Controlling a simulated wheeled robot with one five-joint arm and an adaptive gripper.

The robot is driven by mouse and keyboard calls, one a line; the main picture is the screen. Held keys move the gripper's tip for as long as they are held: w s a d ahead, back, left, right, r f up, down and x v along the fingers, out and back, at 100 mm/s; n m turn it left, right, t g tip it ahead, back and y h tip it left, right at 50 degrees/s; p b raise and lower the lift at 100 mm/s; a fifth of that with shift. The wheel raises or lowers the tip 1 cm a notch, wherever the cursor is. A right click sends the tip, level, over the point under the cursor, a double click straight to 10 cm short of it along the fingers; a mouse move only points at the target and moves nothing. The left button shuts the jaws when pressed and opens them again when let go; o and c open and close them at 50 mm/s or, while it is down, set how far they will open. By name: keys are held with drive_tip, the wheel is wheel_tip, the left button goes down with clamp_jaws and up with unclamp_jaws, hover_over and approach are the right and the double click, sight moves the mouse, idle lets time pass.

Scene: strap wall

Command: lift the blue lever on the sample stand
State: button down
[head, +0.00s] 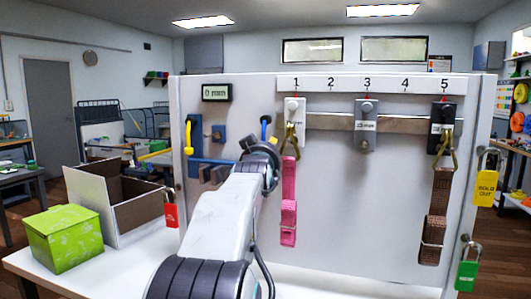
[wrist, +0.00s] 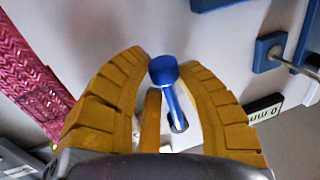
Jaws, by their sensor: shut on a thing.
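The blue lever (wrist: 172,95) with its round blue end shows in the wrist view, between the two ochre fingers of my gripper (wrist: 163,62). The fingertips press on it from both sides near its round end. Its far part meets the pale panel at a dark slot. In the head view my own arm and wrist hide the fingers and most of the lever. The blue parts of the sample stand (head: 219,132) show left of my wrist, with a small display (head: 217,92) above; the display also shows in the wrist view (wrist: 264,108).
A pink strap (head: 289,200) hangs just right of my wrist, under number 1. A grey unit (head: 366,122) and a brown strap (head: 437,210) are farther right. Yellow (head: 487,188), green (head: 467,270) and red (head: 171,210) padlocks hang at the panel edges. A green box (head: 65,240) and an open carton (head: 125,205) stand left.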

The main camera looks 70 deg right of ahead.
drive_tip(key=shift+a+r, duration=0.1)
drive_tip(key=shift+r, duration=0.15)
